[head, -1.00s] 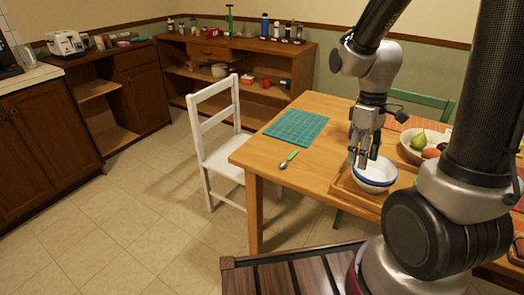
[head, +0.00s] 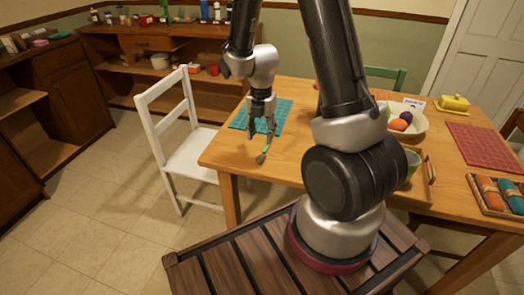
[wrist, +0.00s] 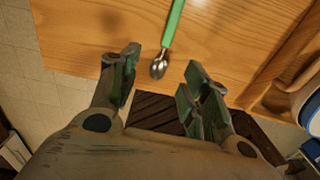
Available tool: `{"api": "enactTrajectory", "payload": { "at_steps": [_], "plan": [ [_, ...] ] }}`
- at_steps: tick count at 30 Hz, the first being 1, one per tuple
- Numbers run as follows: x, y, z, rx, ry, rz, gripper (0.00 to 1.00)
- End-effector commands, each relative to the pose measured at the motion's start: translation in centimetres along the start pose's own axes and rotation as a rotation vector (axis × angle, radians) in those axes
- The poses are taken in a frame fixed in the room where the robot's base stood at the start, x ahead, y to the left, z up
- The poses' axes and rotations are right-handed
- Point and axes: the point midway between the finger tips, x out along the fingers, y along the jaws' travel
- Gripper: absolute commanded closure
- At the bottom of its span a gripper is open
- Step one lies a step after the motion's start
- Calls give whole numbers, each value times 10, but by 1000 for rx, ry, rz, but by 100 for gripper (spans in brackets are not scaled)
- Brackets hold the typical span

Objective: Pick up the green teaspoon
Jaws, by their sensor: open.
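The green teaspoon (head: 264,157) lies on the wooden table close to its front edge, partly hidden by my gripper in the head view. In the wrist view its green handle (wrist: 174,22) runs toward the top and its metal bowl end points toward my gripper. My gripper (head: 261,133) points down over the table at the spoon. In the wrist view my gripper (wrist: 162,62) is open and empty, with the spoon's bowl end between the two fingers in the picture. I cannot tell the exact height of the fingertips above the table.
A teal mat (head: 277,116) lies behind my gripper. A white chair (head: 188,150) stands left of the table (head: 222,160). In the wrist view, a wooden tray (wrist: 281,58) and a blue-and-white bowl (wrist: 309,103) are at the right. A fruit bowl (head: 420,126) stands farther right.

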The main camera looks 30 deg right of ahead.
Motion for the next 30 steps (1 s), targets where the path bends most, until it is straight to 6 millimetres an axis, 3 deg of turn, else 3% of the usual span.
{"api": "enactTrajectory", "payload": {
  "at_steps": [15, 24, 26, 30],
  "plan": [
    [69, -4, 3, -8, 3, -4, 53],
    [76, -4, 3, -7, 1, -1, 53],
    [76, -4, 3, -7, 1, -1, 60],
    [76, -4, 3, -7, 1, -2, 86]
  ]
}}
